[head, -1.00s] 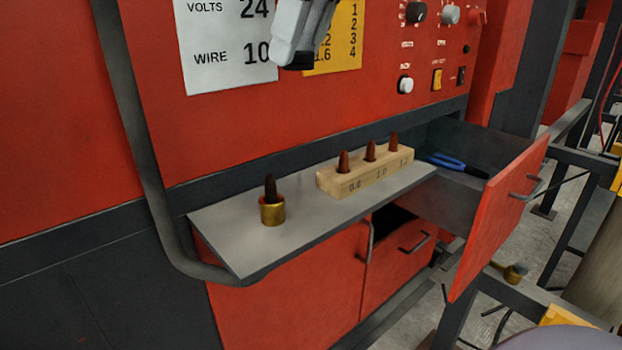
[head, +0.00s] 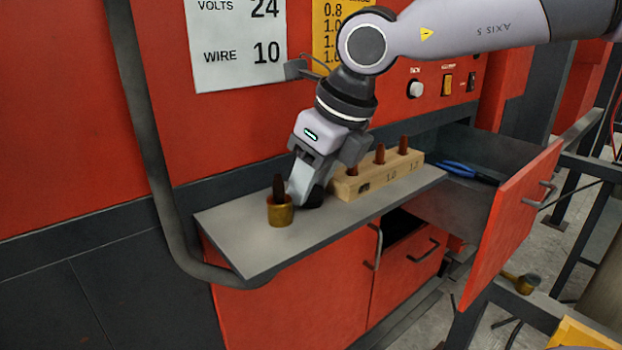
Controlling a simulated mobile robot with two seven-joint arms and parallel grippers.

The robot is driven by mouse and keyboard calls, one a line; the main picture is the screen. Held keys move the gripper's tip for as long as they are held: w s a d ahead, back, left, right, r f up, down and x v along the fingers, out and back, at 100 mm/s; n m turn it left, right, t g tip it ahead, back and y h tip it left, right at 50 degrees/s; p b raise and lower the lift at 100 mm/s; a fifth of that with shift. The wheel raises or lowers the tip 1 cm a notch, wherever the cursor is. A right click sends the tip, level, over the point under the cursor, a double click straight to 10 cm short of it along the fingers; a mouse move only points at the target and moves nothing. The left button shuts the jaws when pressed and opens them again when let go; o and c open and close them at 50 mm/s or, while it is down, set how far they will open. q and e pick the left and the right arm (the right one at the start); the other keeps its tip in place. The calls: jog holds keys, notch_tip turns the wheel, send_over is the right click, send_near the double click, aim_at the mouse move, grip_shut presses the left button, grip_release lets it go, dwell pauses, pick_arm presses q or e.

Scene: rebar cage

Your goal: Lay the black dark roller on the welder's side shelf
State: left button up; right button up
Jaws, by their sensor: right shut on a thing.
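My right gripper (head: 308,190) is low over the welder's side shelf (head: 240,232), between a brass cup and a wooden block. It is shut on a small black thing, the black dark roller (head: 316,196), which is mostly hidden by the near finger. The roller is at or just above the shelf top; I cannot tell whether it touches. My left gripper is not in view.
The brass cup (head: 280,214) with a dark tip stands close left of the gripper. The wooden block (head: 376,182) with copper-coloured tips stands close right. An open drawer (head: 508,215) holds blue-handled pliers (head: 460,168). The shelf's front left is bare.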

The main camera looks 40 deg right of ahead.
jog(key=shift+f, duration=0.15)
jog(key=o, duration=0.8)
jog(key=shift+r, duration=0.25)
jog(key=v, duration=1.1)
jog(key=shift+s+r, duration=0.15)
jog(key=shift+r, duration=0.25)
jog(key=shift+f, duration=0.1)
